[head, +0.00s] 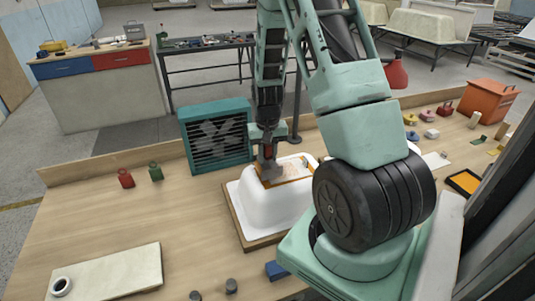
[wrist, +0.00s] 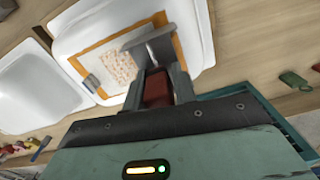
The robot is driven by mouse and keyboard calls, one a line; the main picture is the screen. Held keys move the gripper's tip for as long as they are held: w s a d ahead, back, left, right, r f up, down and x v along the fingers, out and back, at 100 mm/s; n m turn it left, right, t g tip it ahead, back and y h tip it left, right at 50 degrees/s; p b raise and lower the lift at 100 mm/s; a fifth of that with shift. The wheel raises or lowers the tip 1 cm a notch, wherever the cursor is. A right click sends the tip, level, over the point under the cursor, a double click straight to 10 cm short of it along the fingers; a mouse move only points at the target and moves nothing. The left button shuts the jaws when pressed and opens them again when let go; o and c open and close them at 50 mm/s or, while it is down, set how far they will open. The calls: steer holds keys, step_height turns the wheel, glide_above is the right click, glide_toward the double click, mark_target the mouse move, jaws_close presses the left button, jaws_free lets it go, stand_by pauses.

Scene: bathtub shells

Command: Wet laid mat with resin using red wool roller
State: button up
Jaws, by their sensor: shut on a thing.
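My gripper (head: 268,150) is shut on a red handle-like part (wrist: 157,90), which sits between the fingers in the wrist view (wrist: 160,88). A grey head (wrist: 148,38) on a short shaft extends beyond it, over the mat. No woolly roller sleeve can be made out. The pale, speckled mat (wrist: 118,66) lies inside an orange-brown frame (wrist: 84,68) on top of the white tub shell (head: 262,208). In the head view the grey head is low over the framed area; whether it touches the mat cannot be told.
A teal fan box (head: 215,135) stands behind the shell. Red (head: 125,179) and green (head: 155,172) weights stand left of it. A pale board (head: 125,272) lies front left. An orange box (head: 488,102) stands back right. Another white shell (wrist: 40,88) is alongside. The left-middle bench is clear.

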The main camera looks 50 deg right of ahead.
steer(key=shift+f+b, duration=0.6)
steer(key=shift+f, duration=0.3)
stand_by(0.6)
steer(key=shift+s+d, duration=0.1)
steer(key=shift+s+d+f+b, duration=0.15)
steer(key=shift+s+d, duration=0.8)
steer(key=shift+d, duration=0.55)
steer(key=shift+s+d+f+b, duration=0.1)
steer(key=shift+s+d+b, duration=0.1)
steer(key=shift+s+d, duration=1.05)
steer(key=shift+s+d+f+b, duration=0.15)
steer(key=shift+s+d, duration=0.5)
steer(key=shift+d, duration=1.1)
steer(key=shift+c, duration=0.3)
steer(key=shift+r, duration=0.1)
step_height(320, 180, up, 6)
steer(key=p, duration=0.4)
steer(key=shift+w+r+p, duration=0.1)
steer(key=shift+r+p, duration=0.05)
steer(key=shift+p, duration=0.2)
steer(key=shift+c, duration=0.5)
